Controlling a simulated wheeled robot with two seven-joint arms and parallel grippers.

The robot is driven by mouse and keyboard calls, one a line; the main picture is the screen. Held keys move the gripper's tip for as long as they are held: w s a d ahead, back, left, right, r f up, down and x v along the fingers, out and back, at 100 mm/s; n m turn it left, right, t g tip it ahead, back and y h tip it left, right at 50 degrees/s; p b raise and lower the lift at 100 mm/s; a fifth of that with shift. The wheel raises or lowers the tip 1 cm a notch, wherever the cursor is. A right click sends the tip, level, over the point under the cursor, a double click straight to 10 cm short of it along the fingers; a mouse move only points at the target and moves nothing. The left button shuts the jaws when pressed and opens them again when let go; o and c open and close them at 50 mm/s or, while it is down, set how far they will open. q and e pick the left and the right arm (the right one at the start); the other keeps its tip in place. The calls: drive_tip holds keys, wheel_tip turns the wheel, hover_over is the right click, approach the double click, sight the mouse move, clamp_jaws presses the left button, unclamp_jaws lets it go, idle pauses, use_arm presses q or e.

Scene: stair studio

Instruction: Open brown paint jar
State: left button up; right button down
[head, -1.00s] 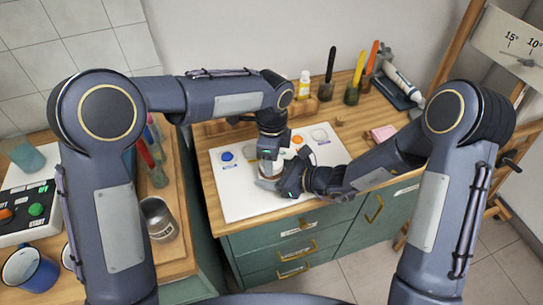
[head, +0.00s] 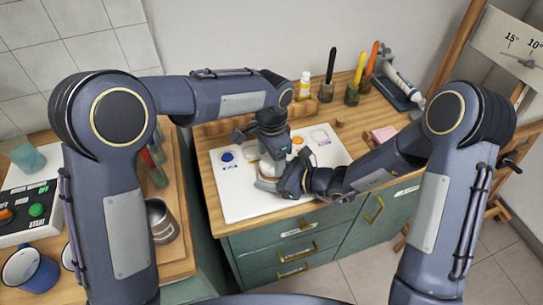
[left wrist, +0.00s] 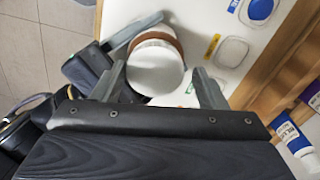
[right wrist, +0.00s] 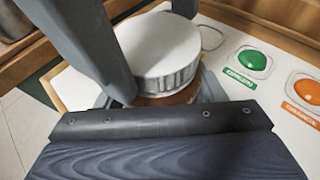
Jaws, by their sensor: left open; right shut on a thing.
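The brown paint jar, with a white ribbed lid (right wrist: 160,50) and a brown band (right wrist: 180,96) below it, stands on the white board (head: 235,205). In the left wrist view the lid (left wrist: 155,68) is seen from above, on the jar. My right gripper (head: 268,182) is shut on the jar's body from the side, below the lid. My left gripper (left wrist: 158,85) is open above the jar, its fingers on either side of the lid. I cannot tell whether they touch it. In the head view my grippers mostly hide the jar.
The board carries blue (head: 227,156), green (right wrist: 252,60) and orange (right wrist: 306,90) paint spots. A yellow-labelled bottle (head: 304,86), brushes in small jars (head: 352,94) and a pink block (head: 383,134) stand towards the back and right. A metal cup (head: 161,220) is at left.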

use_arm(q)
drive_tip(key=shift+s+d, duration=0.3)
drive_tip(key=shift+s, duration=0.05)
wheel_tip(320, 180, up, 4)
drive_tip(key=shift+w+a+r, duration=0.1)
drive_tip(key=shift+w+r, duration=0.05)
drive_tip(key=shift+r, duration=0.05)
drive_tip(key=shift+c, duration=0.5)
drive_tip(key=m, duration=0.5)
drive_tip(key=shift+r, duration=0.25)
drive_tip(key=m, duration=0.3)
drive_tip(key=shift+r, duration=0.25)
drive_tip(key=m, duration=0.2)
drive_tip(key=r+m, duration=0.1)
drive_tip(key=m, duration=0.1)
drive_tip(key=shift+r, duration=0.15)
drive_tip(key=m, duration=0.1)
drive_tip(key=r+m, duration=0.1)
drive_tip(key=m, duration=0.1)
drive_tip(key=shift+w+a+m, duration=0.1)
drive_tip(key=shift+m, duration=0.2)
drive_tip(key=shift+f, duration=3.9)
